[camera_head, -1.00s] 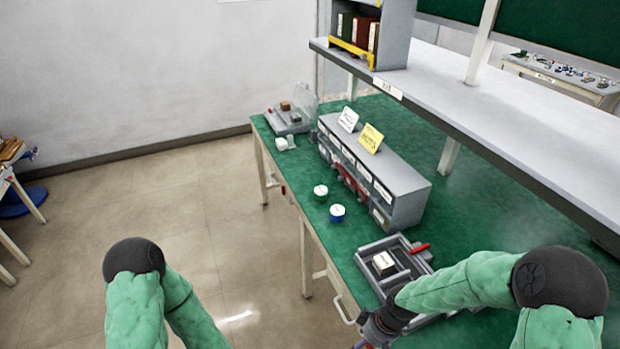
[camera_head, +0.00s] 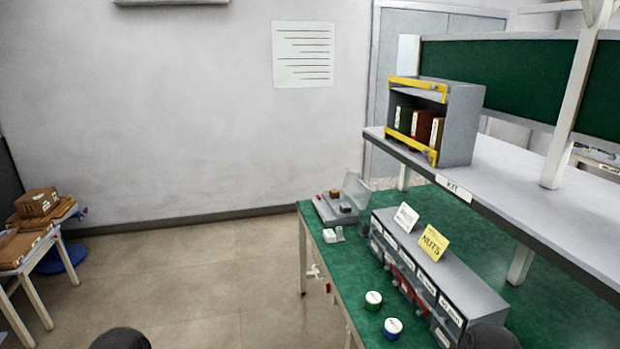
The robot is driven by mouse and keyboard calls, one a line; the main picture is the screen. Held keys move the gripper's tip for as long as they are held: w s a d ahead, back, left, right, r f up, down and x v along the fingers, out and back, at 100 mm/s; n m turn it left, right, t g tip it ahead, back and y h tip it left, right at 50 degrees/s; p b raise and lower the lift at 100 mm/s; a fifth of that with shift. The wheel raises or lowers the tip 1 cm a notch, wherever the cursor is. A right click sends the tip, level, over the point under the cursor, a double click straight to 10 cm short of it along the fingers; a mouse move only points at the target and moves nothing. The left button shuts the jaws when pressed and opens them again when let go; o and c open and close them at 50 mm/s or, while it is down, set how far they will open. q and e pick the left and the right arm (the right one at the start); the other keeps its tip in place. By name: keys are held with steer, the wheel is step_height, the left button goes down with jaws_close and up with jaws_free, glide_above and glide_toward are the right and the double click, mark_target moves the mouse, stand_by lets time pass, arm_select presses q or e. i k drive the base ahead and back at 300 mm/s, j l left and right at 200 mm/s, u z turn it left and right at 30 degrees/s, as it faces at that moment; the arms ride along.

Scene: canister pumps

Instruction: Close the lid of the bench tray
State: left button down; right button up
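A grey tray (camera_head: 331,212) sits at the far end of the green bench top. Its clear lid (camera_head: 357,192) stands raised at the tray's back right side, so the tray is open. A small brown block (camera_head: 335,192) and a dark block (camera_head: 345,208) show in or on the tray. Neither of my grippers is in view; only dark rounded parts of my arms show at the bottom edge.
A drawer unit (camera_head: 482,297) with white and yellow signs stands right of the tray. A small white item (camera_head: 333,235) lies before the tray. Two round containers (camera_head: 373,300) (camera_head: 393,328) stand nearer. A shelf (camera_head: 500,215) overhangs the bench.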

mark_target(366, 195)
steer(key=i+j+u, duration=0.25)
steer(key=i, duration=0.6)
steer(key=i+j+u, duration=0.25)
steer(key=i, duration=0.6)
steer(key=i+z, duration=0.3)
steer(key=z, duration=0.15)
steer(key=i+j+z, duration=0.2)
steer(key=z, duration=0.25)
steer(key=i+j+z, duration=0.3)
steer(key=z, duration=0.15)
steer(key=i+j+z, duration=0.25)
steer(key=z, duration=0.15)
steer(key=j, duration=0.1)
